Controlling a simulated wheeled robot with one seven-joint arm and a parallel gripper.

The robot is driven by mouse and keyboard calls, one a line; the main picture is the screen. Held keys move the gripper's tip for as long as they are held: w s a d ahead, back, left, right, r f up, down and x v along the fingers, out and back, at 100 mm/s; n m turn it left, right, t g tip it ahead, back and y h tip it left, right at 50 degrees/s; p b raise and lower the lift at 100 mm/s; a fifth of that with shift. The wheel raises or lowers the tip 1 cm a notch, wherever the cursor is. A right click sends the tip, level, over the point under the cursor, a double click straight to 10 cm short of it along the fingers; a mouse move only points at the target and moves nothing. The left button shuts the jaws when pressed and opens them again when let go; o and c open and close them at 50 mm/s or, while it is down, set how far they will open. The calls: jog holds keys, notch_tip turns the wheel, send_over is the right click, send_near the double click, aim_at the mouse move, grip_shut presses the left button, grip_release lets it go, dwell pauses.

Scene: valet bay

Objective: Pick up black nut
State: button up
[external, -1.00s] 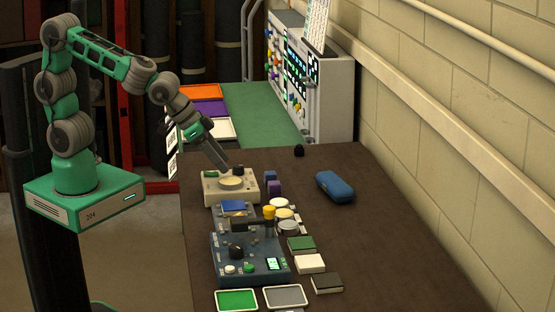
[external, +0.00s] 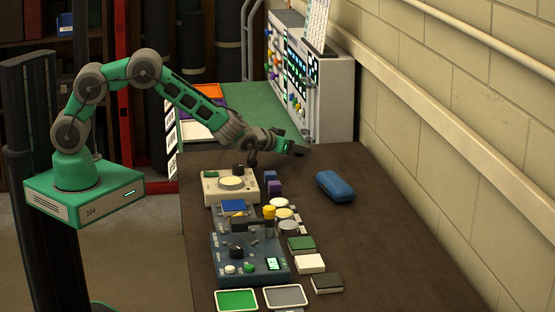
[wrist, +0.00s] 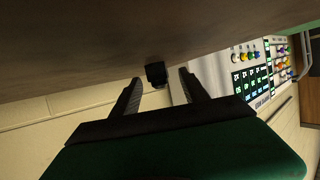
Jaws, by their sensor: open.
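The black nut (wrist: 156,75) is a small dark block on the brown table top (wrist: 75,50), seen in the wrist view. It shows between the tips of my two fingers, nearer the left one in the picture. My gripper (wrist: 160,78) is open, with a finger on either side of the nut in the picture. I cannot tell whether a finger touches it. In the external view my gripper (external: 300,149) is low over the far part of the table and hides the nut.
A grey panel (external: 330,95) with coloured knobs stands behind, near the wall. A blue case (external: 335,187) lies right of my gripper. Purple blocks (external: 273,187) and a beige device (external: 216,190) stand nearer, with a dark blue control box (external: 225,250) further forward.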

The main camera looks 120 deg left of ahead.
grip_shut()
dwell(0.5)
